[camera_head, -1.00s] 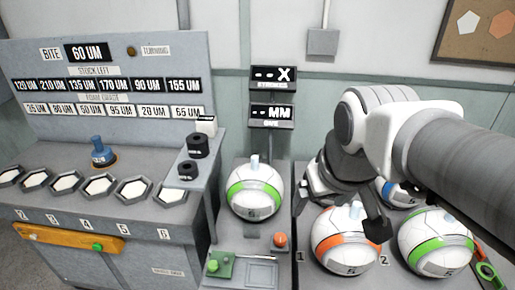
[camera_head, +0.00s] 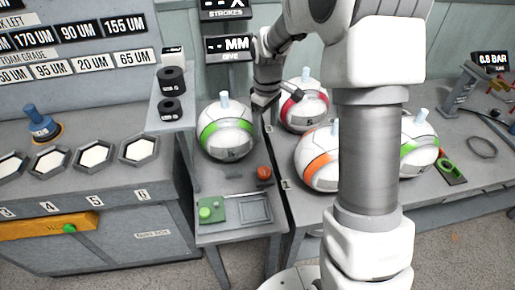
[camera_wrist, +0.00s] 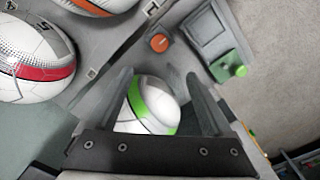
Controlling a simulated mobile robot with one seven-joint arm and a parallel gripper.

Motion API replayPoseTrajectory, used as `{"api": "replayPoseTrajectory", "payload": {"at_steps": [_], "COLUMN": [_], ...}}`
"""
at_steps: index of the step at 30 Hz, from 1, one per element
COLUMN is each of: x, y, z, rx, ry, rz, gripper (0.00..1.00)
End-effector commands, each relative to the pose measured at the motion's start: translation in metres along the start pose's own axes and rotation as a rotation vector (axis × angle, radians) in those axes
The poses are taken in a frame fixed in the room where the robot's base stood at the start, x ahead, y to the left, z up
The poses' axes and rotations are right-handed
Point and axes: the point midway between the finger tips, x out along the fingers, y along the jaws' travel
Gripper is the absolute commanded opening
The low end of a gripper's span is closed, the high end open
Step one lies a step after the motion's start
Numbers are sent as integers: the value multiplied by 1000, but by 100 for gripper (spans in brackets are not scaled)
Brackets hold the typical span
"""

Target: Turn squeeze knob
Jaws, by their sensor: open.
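An orange-red knob (camera_head: 264,172) stands on the front part of the narrow press stand, in front of a green-striped ball (camera_head: 226,130). No readable label shows which knob is the squeeze knob. A green knob (camera_head: 207,211) sits on a green plate further forward. My gripper (camera_head: 278,98) is open and empty, behind and right of the green-striped ball. In the wrist view the fingers (camera_wrist: 158,78) frame this ball (camera_wrist: 150,105), apart from the knobs. The orange-red knob (camera_wrist: 159,43) lies beyond the fingertips, and the green knob (camera_wrist: 237,71) is to its right.
A shallow grey tray (camera_head: 268,209) lies beside the green plate. Red-striped (camera_head: 304,104) and orange-striped (camera_head: 318,160) balls stand on the right table, with another green-striped ball (camera_head: 418,148) partly behind my arm. A shelf with black weights (camera_head: 172,80) rises left of the stand.

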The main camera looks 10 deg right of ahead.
Motion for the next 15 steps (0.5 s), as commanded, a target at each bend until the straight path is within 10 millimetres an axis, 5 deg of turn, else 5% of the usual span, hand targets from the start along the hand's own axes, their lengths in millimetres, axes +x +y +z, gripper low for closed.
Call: {"api": "replayPoseTrajectory", "payload": {"at_steps": [15], "x": [70], "y": [4], "z": [-6], "rx": [-42], "ry": [-16], "rz": [-27], "gripper": [86]}}
